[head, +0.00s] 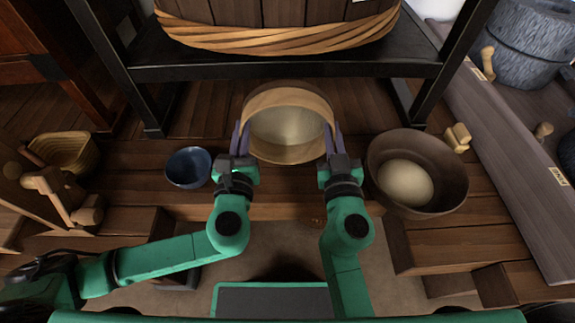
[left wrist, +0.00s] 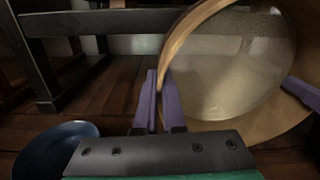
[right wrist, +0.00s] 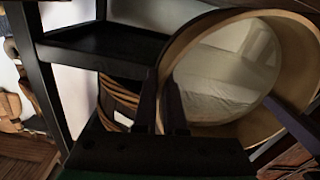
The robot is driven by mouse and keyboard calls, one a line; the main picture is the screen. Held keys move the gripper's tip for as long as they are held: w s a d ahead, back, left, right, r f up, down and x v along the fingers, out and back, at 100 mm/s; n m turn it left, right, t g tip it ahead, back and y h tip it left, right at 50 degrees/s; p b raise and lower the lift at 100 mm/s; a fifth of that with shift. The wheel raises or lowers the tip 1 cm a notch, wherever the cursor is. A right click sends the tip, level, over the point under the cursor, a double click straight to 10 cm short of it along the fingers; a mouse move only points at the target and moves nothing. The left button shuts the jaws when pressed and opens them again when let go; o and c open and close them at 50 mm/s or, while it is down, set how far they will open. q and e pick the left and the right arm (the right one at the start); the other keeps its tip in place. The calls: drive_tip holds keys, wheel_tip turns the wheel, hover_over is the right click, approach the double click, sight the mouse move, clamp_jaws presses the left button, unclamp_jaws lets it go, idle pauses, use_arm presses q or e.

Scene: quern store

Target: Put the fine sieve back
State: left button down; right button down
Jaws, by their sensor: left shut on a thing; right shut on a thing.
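The fine sieve (head: 287,153) is a round wooden hoop with a pale mesh, held tilted between my two grippers in the head view. My left gripper (head: 240,140) is shut on the left side of its rim. My right gripper (head: 334,140) is shut on the right side of its rim. In the left wrist view the sieve's hoop and mesh (left wrist: 225,70) fill the right side, with the purple fingers (left wrist: 158,102) pinching its edge. In the right wrist view the sieve (right wrist: 225,70) is also at the right, beside dark fingers (right wrist: 165,105).
A blue bowl (head: 188,168) stands left of the sieve, and a large brown bowl (head: 450,178) with a pale round mass stands right. A woven basket (head: 72,150) is at far left. Behind is a black metal stand (head: 290,68) bearing a wooden tub (head: 275,12) with a woven band.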

use_arm(q)
drive_tip(key=shift+r, duration=0.1)
use_arm(e)
drive_tip(key=shift+a+r+m, duration=0.15)
drive_tip(key=shift+a+m, duration=0.05)
drive_tip(key=shift+m, duration=0.1)
